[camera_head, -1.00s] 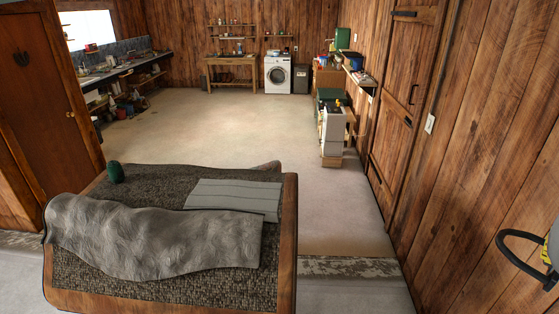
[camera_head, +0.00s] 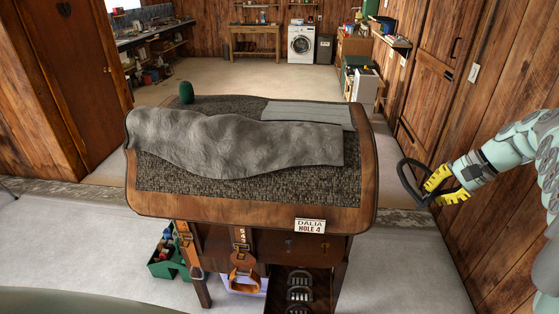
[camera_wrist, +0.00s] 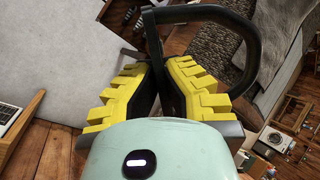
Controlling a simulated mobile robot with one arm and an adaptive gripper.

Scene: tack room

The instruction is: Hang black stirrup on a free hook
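My gripper (camera_head: 441,186), with yellow fingers, is shut on the black stirrup (camera_head: 403,180) at the right of the head view. The stirrup is a dark open loop held in the air, right of the wooden stand (camera_head: 366,190) and apart from it. In the wrist view the loop (camera_wrist: 254,40) passes between the fingertips (camera_wrist: 158,75). Below the stand's top, small hooks show, one at left (camera_head: 289,243) and one at right (camera_head: 326,245), both seemingly bare. Brown leather straps (camera_head: 243,272) with a stirrup-like loop hang left of them.
A green box (camera_head: 165,262) stands below left. The wooden wall (camera_head: 510,90) is close at right.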

